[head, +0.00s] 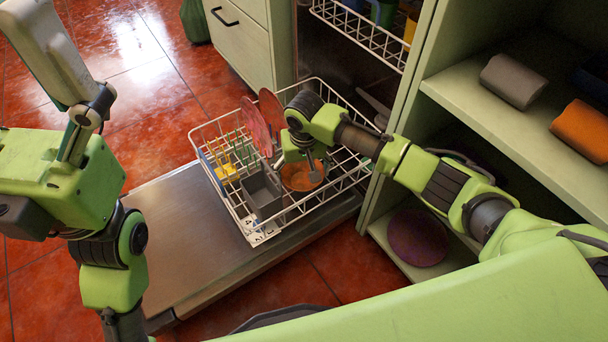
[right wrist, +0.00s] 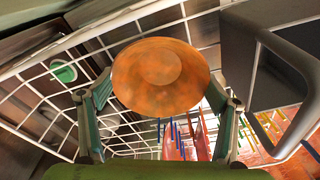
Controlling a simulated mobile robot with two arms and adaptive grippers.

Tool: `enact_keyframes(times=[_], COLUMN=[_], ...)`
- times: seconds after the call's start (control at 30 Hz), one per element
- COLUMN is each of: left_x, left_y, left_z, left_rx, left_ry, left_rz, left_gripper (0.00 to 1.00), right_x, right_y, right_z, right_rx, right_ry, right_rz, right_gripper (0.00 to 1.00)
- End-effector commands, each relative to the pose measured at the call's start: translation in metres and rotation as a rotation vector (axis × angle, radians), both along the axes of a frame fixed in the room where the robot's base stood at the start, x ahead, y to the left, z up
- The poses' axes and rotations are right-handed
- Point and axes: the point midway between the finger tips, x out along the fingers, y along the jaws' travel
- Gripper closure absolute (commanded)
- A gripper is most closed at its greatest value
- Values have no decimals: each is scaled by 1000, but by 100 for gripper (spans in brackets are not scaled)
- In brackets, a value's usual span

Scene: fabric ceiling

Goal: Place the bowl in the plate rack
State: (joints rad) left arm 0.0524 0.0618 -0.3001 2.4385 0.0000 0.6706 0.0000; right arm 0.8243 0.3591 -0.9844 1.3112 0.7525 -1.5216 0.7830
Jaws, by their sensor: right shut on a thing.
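The orange bowl (head: 302,178) is inside the white wire plate rack (head: 282,225), at its right part, beside a grey container. My right gripper (head: 304,160) reaches down over the rack and is shut on the bowl. In the right wrist view the bowl (right wrist: 160,75) shows as a round disc between the fingers of the right gripper (right wrist: 162,112), with the rack's wires (right wrist: 40,75) around it. I cannot tell whether the bowl touches the rack's floor. Part of my left arm stands at the left of the head view, but its gripper does not show.
Reddish plates (head: 257,125) stand in the rack's back part. A grey container (head: 262,194) and yellow pieces (head: 226,171) are also in it. The rack is over the open metal door (head: 185,235). An upper rack (head: 365,30) and green shelves (head: 490,110) stand close by.

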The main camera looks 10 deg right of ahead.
Motion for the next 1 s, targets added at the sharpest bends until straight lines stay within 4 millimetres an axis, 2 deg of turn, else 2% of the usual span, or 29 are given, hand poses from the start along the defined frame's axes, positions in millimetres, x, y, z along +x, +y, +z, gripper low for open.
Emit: enact_keyframes(times=[0.3, 0.33, 0.67, 1.0], left_x=[0, 0, 1, 8], left_y=[0, 0, 0, 3], left_z=[1, 0, -1, -8], left_rx=[-1, 0, 0, -7], left_ry=[4, 5, 3, 106], left_rz=[-1, -1, 0, -5], left_gripper=[2, 2, 2, 2], right_x=[0, 0, 0, 1], right_y=[0, 0, 0, -8], right_z=[-1, -2, 0, 31], right_rx=[1, 0, 0, -1], right_ry=[1, 1, -1, 2], right_rz=[0, 0, 0, -3], right_gripper=[46, 11, 11, 11])
